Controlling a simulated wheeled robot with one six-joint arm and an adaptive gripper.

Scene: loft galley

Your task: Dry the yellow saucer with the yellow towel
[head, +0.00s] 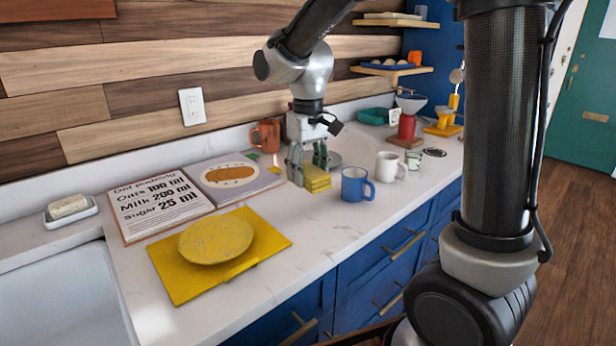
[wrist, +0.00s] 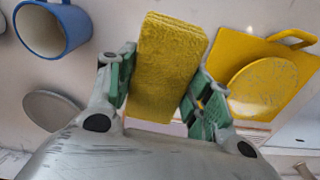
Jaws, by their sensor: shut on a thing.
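The yellow saucer (head: 207,243) lies on a yellow board (head: 178,287) at the counter's front left, with pale speckles on its top. It also shows in the wrist view (wrist: 262,88), to the right of my gripper. The yellow towel (head: 318,180) is a thick folded block. My gripper (head: 308,162) is shut on it, with green finger pads on either side in the wrist view (wrist: 170,60). The towel is beyond the board, apart from the saucer. I cannot tell whether it touches the counter.
A blue mug (head: 355,185) stands just right of the towel, with a white mug (head: 389,167) behind it. A recipe sheet (head: 155,204) and a picture book (head: 232,178) lie behind the board. An orange mug (head: 267,135) stands near the wall. The sink (head: 60,290) is at left.

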